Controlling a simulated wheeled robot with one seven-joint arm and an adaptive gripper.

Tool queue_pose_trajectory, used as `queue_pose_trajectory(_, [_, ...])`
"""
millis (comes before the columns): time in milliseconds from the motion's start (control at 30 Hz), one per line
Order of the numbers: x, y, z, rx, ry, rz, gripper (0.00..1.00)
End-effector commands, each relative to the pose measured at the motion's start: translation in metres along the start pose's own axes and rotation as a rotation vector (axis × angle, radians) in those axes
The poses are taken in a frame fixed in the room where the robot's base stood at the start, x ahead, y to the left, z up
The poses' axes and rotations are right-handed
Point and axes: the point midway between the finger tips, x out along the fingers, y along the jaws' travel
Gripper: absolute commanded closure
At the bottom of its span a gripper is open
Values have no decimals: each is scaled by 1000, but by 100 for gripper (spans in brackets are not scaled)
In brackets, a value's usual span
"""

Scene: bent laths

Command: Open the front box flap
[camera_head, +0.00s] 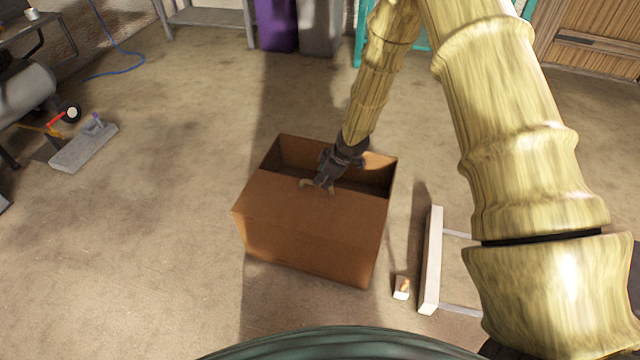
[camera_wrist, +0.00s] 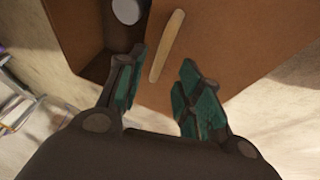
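A brown cardboard box (camera_head: 305,248) stands on the floor in the head view. Its front flap (camera_head: 285,203) lies flat over the front part of the top, and the back part of the top is uncovered. A pale tan curved handle shows at the flap's inner edge, partly hidden by my gripper in the head view; it is clear in the wrist view (camera_wrist: 167,46). My gripper (camera_head: 320,186) is over this edge. In the wrist view my gripper (camera_wrist: 158,98) has its fingers apart with nothing between them, and the handle lies just beyond the fingertips.
A round whitish thing (camera_wrist: 128,10) shows in the box's dark opening. Right of the box are a small pale block (camera_head: 402,288) and a white frame (camera_head: 432,260) on the floor. A grey slab (camera_head: 84,147) lies far left.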

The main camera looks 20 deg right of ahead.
Motion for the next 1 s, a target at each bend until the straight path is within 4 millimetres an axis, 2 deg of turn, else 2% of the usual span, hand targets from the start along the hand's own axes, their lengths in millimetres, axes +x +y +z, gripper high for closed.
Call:
queue_pose_trajectory(33, [11,-1,1,-1,-1,-1,65])
queue_pose_trajectory(100, [21,-1,1,-2,0,-1,65])
queue_pose_trajectory(300, [40,0,0,-1,1,0,65])
queue_pose_trajectory(733, [46,0,0,0,1,0,65])
queue_pose_trajectory(933, [45,0,0,0,1,0,100])
queue_pose_trajectory(1000, [45,0,0,0,1,0,100])
